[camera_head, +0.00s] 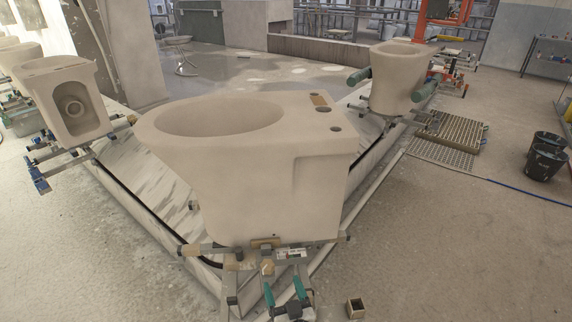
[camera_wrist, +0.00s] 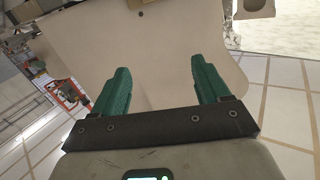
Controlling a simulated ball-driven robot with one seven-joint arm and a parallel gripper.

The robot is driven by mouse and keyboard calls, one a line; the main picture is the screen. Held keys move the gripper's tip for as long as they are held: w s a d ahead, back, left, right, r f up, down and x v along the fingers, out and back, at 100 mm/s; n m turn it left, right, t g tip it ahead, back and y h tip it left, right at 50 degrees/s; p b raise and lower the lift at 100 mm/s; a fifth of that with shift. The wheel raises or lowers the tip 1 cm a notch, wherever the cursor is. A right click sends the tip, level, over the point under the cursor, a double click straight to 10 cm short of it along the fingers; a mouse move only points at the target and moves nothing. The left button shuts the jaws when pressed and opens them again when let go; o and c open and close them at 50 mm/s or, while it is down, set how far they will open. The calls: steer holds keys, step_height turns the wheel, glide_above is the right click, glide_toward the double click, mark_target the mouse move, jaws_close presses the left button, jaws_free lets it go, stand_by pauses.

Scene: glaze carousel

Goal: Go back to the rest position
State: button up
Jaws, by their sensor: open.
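My gripper (camera_wrist: 161,76) shows in the wrist view as two green fingers on a dark crossbar. The fingers stand wide apart and nothing is between them that they grip. A pale beige ceramic surface (camera_wrist: 150,45) fills the view beyond the fingers; I cannot tell whether they touch it. A large unglazed toilet bowl (camera_head: 250,165) stands upright in the middle foreground on a carrier with clamps (camera_head: 268,255).
More ceramic bowls stand at the left (camera_head: 72,100) and at the back right (camera_head: 398,78), on carriers around a low platform (camera_head: 155,180). Black buckets (camera_head: 545,158) and a grated pallet (camera_head: 450,135) are on the right. The right foreground floor is mostly clear, with a small box (camera_head: 355,308).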

steer(key=s+d+r+g+h+p, duration=0.25)
steer(key=s+d+g, duration=0.35)
steer(key=s+d, duration=0.6)
steer(key=s+d+r+g+h+p, duration=0.1)
steer(key=s+d+r+g+p, duration=0.15)
steer(key=s+d+g, duration=0.65)
steer(key=s+d+r+m+h, duration=0.1)
steer(key=s+d+r, duration=0.1)
steer(key=s, duration=0.5)
steer(key=s+d+r+m+h+p, duration=0.1)
steer(key=s+d+r+m, duration=0.1)
steer(key=s+d, duration=0.3)
steer(key=s, duration=0.3)
steer(key=shift+s+g, duration=0.3)
steer(key=shift+r, duration=0.1)
stand_by(1.0)
